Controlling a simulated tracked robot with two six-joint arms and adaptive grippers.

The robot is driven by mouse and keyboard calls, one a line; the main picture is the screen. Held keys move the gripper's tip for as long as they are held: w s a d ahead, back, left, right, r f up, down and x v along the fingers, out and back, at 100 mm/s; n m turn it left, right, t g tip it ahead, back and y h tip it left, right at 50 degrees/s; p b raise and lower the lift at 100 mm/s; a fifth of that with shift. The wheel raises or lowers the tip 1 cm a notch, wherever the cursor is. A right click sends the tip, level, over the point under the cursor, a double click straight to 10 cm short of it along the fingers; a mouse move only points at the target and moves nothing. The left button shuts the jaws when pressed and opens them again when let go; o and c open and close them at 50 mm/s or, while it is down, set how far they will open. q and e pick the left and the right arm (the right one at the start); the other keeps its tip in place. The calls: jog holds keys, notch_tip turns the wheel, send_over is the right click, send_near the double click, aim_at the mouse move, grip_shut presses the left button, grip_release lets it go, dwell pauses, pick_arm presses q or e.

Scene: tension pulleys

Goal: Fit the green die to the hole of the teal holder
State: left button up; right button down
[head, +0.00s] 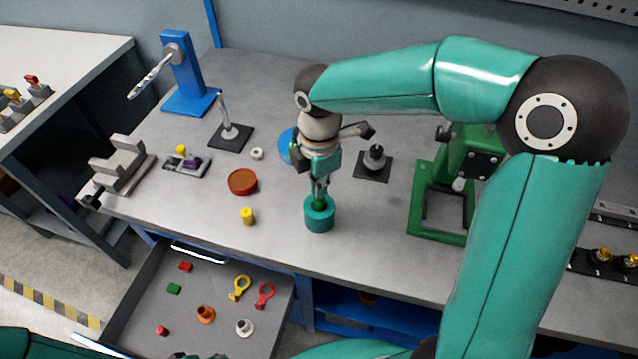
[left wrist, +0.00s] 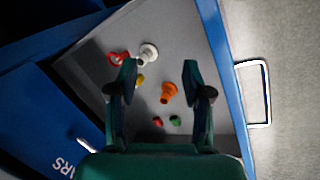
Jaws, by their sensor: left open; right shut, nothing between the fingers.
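The teal holder (head: 319,219) stands upright on the grey bench near its front edge.
The open drawer (head: 130,318) holds a green block (head: 174,289), an orange part (head: 206,314), a white part (head: 244,327) and other small parts. On the bench, a yellow cylinder (head: 248,216) and red disc (head: 243,181) lie left of the holder; a green press (head: 427,205) stands right.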

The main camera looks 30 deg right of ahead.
jog(key=shift+f+b, duration=0.55)
jog(key=shift+f, duration=0.25)
jog(key=shift+f, duration=0.15)
dwell(0.9)
jog(key=shift+s, duration=0.1)
notch_tip(320, 180, up, 7)
jog(key=p, duration=0.5)
jog(key=shift+p, duration=0.4)
dwell(0.6)
